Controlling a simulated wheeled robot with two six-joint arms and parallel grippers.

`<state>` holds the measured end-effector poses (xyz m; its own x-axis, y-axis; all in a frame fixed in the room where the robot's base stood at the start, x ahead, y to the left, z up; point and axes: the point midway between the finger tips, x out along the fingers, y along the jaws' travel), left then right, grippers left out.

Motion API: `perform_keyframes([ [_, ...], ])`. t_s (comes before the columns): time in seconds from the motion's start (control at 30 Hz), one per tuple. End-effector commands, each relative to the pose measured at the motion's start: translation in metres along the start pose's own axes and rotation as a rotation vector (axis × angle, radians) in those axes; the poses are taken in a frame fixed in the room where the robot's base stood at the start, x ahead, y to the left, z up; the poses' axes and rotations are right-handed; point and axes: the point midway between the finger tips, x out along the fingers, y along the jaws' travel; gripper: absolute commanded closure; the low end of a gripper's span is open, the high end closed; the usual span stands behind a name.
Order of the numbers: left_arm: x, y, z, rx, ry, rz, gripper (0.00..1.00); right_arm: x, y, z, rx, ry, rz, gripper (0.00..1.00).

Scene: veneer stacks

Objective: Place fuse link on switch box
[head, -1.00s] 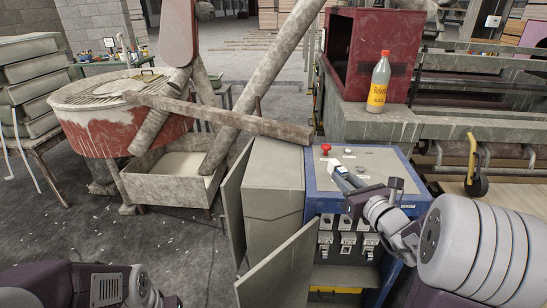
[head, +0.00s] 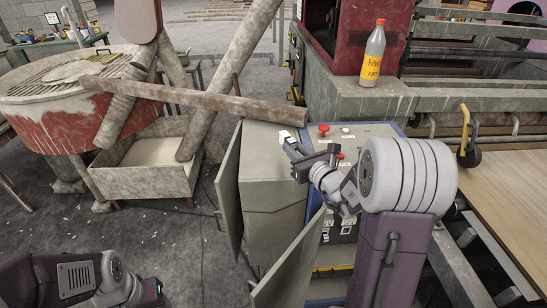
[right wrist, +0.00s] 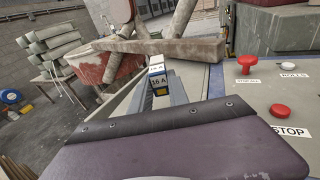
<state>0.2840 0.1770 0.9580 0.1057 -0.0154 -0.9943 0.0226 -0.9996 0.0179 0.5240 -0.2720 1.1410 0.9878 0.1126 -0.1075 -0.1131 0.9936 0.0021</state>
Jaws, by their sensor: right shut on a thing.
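The switch box (head: 384,131) has a grey top with blue edges, red knobs and labels, and a front with several switch-like parts, mostly hidden by my right arm. The gripper holds the fuse link by the left edge of the box top.
Two grey doors (head: 228,190) stand open at the cabinet's front. A wooden beam (head: 200,100) slants behind it. A juice bottle (head: 374,55) stands on the machine ledge at the back right. A red tub (head: 60,130) stands at left.

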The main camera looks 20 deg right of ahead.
Motion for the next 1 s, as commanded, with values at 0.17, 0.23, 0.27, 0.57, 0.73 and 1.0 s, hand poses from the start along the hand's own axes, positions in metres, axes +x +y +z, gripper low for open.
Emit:
perform_keyframes([
  [0.17,-0.002,0.000,0.000,0.000,0.000,0.000,0.45,0.036,0.021,-0.020,0.001,0.003,0.005,1.00],
  [0.23,-0.003,0.000,-0.001,0.000,0.000,0.000,0.45,0.046,0.026,-0.025,-0.001,0.001,0.004,1.00],
  [0.27,-0.003,0.000,-0.001,0.000,0.000,0.000,0.45,0.050,0.028,-0.026,0.000,0.001,0.002,1.00],
  [0.57,-0.004,0.000,-0.001,0.000,0.000,0.000,0.45,0.059,0.031,-0.042,0.000,0.004,-0.001,1.00],
  [0.73,-0.004,0.000,-0.001,0.000,0.000,0.000,0.45,0.062,0.031,-0.069,0.001,0.003,-0.002,1.00],
  [1.0,-0.004,0.000,-0.001,0.000,0.000,0.000,0.45,0.062,0.031,-0.071,-0.001,-0.002,-0.001,1.00],
])
